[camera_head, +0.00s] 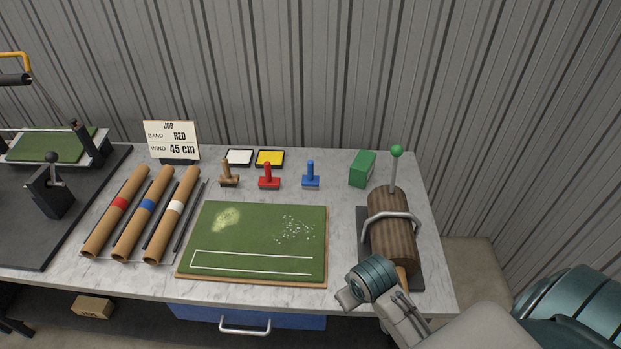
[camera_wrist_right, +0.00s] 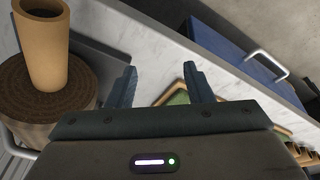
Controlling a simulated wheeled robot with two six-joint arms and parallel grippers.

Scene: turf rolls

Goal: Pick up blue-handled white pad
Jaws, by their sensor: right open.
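The blue-handled tool (camera_head: 311,175) stands upright towards the back of the marble table, right of a red-handled one. It has a blue grip on a small block; its underside is too small to make out. My right gripper (camera_wrist_right: 160,85) is open and empty in the right wrist view, its two fingers apart. In the head view my right arm reaches in from the lower right to the table's front right edge, well short of the blue-handled tool. My left gripper is not in view.
A green turf board (camera_head: 255,240) lies front centre. A brown roll on a stand (camera_head: 392,230) with a green-knobbed lever is at the right. Red-handled (camera_head: 269,176) and wooden (camera_head: 228,174) tools stand left, below white (camera_head: 239,157) and yellow (camera_head: 270,158) trays. A green block (camera_head: 362,169) stands right.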

